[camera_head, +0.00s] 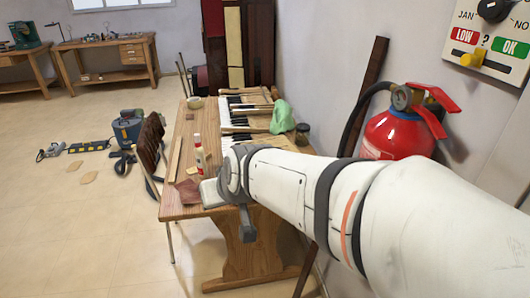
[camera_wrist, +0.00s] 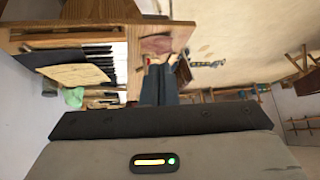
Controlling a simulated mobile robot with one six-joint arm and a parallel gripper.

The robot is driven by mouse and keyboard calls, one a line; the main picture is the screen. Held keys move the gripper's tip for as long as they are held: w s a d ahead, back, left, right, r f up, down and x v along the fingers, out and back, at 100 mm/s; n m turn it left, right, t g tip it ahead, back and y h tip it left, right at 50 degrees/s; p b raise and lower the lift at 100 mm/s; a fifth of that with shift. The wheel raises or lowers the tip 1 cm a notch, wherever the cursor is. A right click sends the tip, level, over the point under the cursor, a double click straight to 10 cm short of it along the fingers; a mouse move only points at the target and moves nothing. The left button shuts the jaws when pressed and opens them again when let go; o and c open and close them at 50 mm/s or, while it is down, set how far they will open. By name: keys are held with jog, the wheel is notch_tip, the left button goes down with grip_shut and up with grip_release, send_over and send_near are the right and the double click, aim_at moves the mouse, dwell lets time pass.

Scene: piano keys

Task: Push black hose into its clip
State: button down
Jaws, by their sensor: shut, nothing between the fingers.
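The black hose (camera_head: 355,118) curves out from the head of a red fire extinguisher (camera_head: 393,136) at the right and hangs down along its left side. Its lower end is hidden behind my arm. I cannot make out the clip in either view. My gripper (camera_wrist: 158,70) shows in the wrist view with its two dark fingers together and nothing between them. It is near the front end of the wooden workbench, left of the extinguisher and apart from the hose. In the head view my arm hides the fingers. The hose is not visible in the wrist view.
The workbench (camera_head: 174,205) holds piano keys (camera_head: 228,108), a green cloth (camera_head: 282,117), a bottle (camera_head: 199,154) and a dark jar (camera_head: 302,134). A wall panel (camera_head: 488,45) hangs above the extinguisher. A dark plank (camera_head: 371,75) leans on the wall. Open floor (camera_head: 60,220) lies left.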

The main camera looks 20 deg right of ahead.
jog(key=w+d+m+t+h+b, duration=0.35)
jog(key=w+t+b, duration=0.2)
jog(key=w, duration=0.25)
jog(key=w+d+m+t+h+b, duration=0.3)
jog(key=w+d+t+h+b, duration=0.15)
jog(key=w+b, duration=0.25)
jog(key=s+d+f+m+g+h+b, duration=0.4)
jog(key=s+m+g+h+b, duration=0.3)
jog(key=g, duration=0.3)
jog(key=s+d+f+m+g+h+b, duration=0.3)
jog(key=s+d+m+g+h+b, duration=0.15)
jog(key=m+g+h, duration=0.4)
jog(key=d+r+n+g+b, duration=0.1)
jog(key=d+r+n+b, duration=0.1)
jog(key=d, duration=1)
jog(key=shift+s+h+b, duration=0.35)
jog(key=shift+s+b, duration=0.05)
jog(key=shift+b, duration=0.15)
